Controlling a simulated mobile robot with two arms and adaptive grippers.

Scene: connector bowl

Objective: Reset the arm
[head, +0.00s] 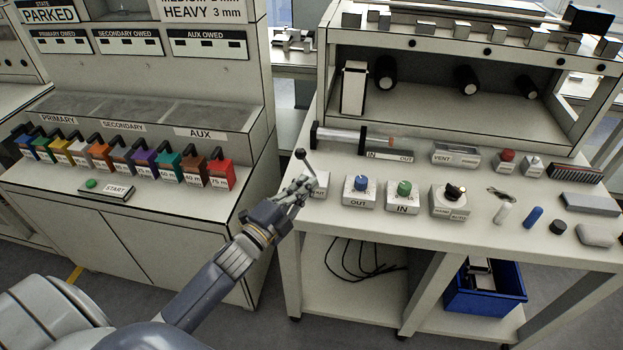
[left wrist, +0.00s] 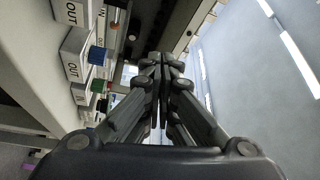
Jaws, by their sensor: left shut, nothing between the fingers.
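My left arm comes in from the lower left in the head view. Its gripper (head: 296,190) is at the left front corner of the right-hand workbench, beside a lever (head: 305,162) on a white box. From this view I cannot tell whether it touches the lever. In the left wrist view the gripper's fingers (left wrist: 160,75) are closed together with nothing between them. The white OUT box with a blue knob (head: 361,184) and the IN box with a green knob (head: 404,188) stand to the right of the gripper. My right gripper is not in view.
A HAND/AUTO switch box (head: 453,198), a white cylinder (head: 503,213) and a blue cylinder (head: 532,217) lie further right on the bench. A blue bin (head: 485,290) stands on its lower shelf. The left bench has a START button (head: 92,184) and colored blocks (head: 221,172). Open floor separates the benches.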

